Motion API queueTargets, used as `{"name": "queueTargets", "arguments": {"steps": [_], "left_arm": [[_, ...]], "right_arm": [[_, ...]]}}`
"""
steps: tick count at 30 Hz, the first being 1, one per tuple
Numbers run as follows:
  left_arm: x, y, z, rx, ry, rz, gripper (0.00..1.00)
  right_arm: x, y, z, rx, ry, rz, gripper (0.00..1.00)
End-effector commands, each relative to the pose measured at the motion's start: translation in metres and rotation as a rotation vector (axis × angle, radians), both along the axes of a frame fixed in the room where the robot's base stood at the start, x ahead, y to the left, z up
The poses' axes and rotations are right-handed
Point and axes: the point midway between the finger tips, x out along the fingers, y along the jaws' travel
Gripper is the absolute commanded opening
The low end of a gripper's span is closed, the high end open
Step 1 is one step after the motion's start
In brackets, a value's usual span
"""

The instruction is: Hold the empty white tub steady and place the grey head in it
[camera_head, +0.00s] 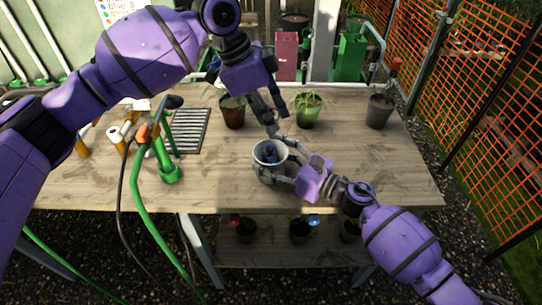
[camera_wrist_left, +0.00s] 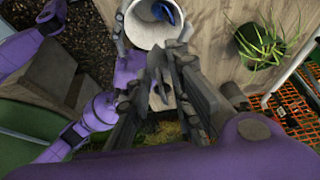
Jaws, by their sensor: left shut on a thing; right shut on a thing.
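The white tub (camera_head: 259,168) stands on the wooden table near its front edge. It also shows at the top of the left wrist view (camera_wrist_left: 146,35), with a dark blue thing (camera_wrist_left: 167,12) inside. My right gripper (camera_head: 273,161) is shut on the tub, with its fingers on either side of the wall. My left gripper (camera_head: 273,131) is above and just behind the tub, pointing down. It is shut on a small grey piece (camera_wrist_left: 160,84), likely the grey head, mostly hidden between the fingers. That piece looks outside the tub's rim.
Potted plants (camera_head: 309,110) stand behind, and another pot (camera_head: 379,110) stands at the right. The table right of the tub is mostly clear.

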Motion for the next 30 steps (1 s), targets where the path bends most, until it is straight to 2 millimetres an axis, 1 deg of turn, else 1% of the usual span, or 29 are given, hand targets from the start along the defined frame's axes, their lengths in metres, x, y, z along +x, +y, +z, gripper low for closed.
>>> {"name": "queueTargets", "arguments": {"steps": [21, 25, 30], "left_arm": [[0.0, 0.0, -0.051, 0.001, 0.002, -0.001, 0.06], [0.0, 0.0, -0.059, 0.0, 0.001, 0.001, 0.06], [0.0, 0.0, -0.064, 0.0, 0.0, 0.001, 0.06]], "right_arm": [[0.0, 0.0, 0.0, 0.0, 0.0, 0.0, 0.39], [0.0, 0.0, 0.0, 0.0, 0.0, 0.0, 0.39], [0.0, 0.0, 0.0, -0.001, 0.001, 0.0, 0.39]]}}
